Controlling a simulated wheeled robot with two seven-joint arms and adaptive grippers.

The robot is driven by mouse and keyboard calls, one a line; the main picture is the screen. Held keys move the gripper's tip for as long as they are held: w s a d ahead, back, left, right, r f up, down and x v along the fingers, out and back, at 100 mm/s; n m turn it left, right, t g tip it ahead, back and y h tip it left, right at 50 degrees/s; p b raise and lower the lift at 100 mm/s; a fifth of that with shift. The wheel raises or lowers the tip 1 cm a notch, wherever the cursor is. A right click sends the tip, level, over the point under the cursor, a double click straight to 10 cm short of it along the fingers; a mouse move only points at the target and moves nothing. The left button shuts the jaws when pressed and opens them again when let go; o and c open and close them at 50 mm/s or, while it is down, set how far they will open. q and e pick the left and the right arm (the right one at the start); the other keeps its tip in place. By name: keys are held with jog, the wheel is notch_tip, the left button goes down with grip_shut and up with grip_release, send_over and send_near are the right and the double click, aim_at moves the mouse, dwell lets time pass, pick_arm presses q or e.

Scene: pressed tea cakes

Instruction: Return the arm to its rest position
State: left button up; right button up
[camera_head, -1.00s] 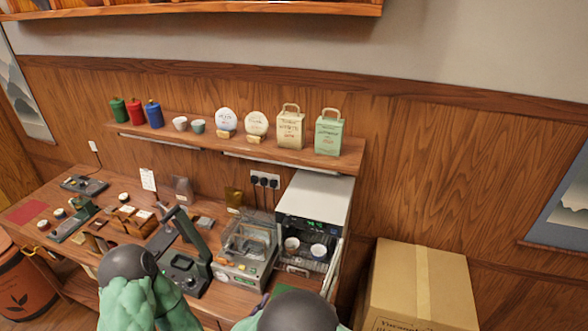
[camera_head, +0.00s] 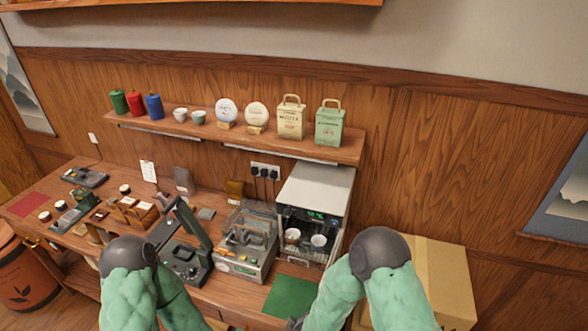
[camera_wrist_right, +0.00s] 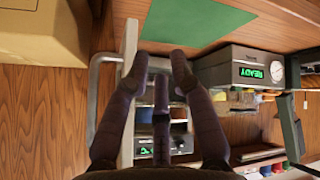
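My right gripper (camera_wrist_right: 160,62) has dark fingers that stand apart with nothing held between them. In the right wrist view, a grey bent bar (camera_wrist_right: 97,75), which looks like a door handle, and a pale upright edge (camera_wrist_right: 129,42) lie close to its fingertips; I cannot tell whether they touch. In the head view, my right arm (camera_head: 380,250) is bent at lower right, and a dark part at its lower end shows near the bottom edge. My left arm (camera_head: 130,255) is at lower left, its gripper out of view.
The toaster-like oven (camera_head: 317,190) stands open with two white cups (camera_head: 292,236) inside. A green mat (camera_head: 290,297) lies at the counter's front, beside a clear-lidded machine (camera_head: 247,245). A lever press (camera_head: 187,262) stands left of it. A cardboard box (camera_head: 448,275) is at right.

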jog(key=s+d+f+m+g+y, duration=0.2)
jog(key=s+d+f+m+g, duration=0.1)
jog(key=s, duration=0.3)
jog(key=s+d+f+m+g+y, duration=0.1)
jog(key=s+d+f+m+g, duration=0.15)
jog(key=s, duration=0.35)
jog(key=s+d+f+m+g+y, duration=0.2)
jog(key=s+f+m, duration=0.15)
jog(key=s, duration=0.35)
notch_tip(320, 180, down, 19)
jog(key=w+a+b, duration=0.1)
jog(key=b, duration=2)
jog(key=shift+w+a, duration=0.4)
